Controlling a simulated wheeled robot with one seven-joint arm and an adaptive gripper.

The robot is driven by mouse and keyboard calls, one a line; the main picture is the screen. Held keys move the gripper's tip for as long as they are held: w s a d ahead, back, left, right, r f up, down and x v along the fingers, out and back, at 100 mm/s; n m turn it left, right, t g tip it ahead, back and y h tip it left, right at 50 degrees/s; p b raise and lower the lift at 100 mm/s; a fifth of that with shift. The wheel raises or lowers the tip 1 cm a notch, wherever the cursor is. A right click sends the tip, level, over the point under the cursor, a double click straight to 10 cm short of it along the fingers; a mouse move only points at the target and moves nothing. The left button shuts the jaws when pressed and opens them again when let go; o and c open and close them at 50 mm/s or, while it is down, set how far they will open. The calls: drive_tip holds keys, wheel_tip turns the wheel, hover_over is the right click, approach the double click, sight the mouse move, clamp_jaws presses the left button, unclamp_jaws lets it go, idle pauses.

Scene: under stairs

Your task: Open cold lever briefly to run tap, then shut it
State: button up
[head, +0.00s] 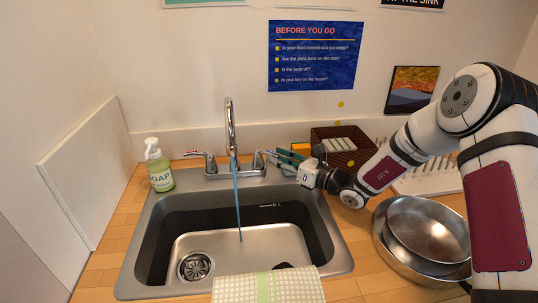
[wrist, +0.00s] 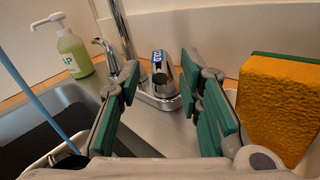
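The tap's spout (head: 231,125) rises behind the sink, and a thin blue stream of water (head: 238,205) runs from it into the basin; the stream also shows in the wrist view (wrist: 47,118). The cold lever (wrist: 162,74) has a blue "COLD" label and lies between and just beyond my fingertips in the wrist view. In the head view the right-hand lever (head: 259,158) is beside my fingers. My gripper (wrist: 160,98) is open, its green finger pads apart, with nothing held. I cannot tell whether a pad touches the lever. The other lever (head: 208,158) is on the left.
A yellow and green sponge (wrist: 278,108) stands close to the right of my fingers. A soap bottle (head: 160,170) is left of the sink (head: 138,262). A brown basket (head: 352,157) is behind my wrist, and metal pans (head: 425,230) stand right. A checked cloth (head: 268,288) hangs over the front rim.

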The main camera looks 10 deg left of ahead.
drive_tip(key=shift+x, duration=1.9)
clamp_jaws()
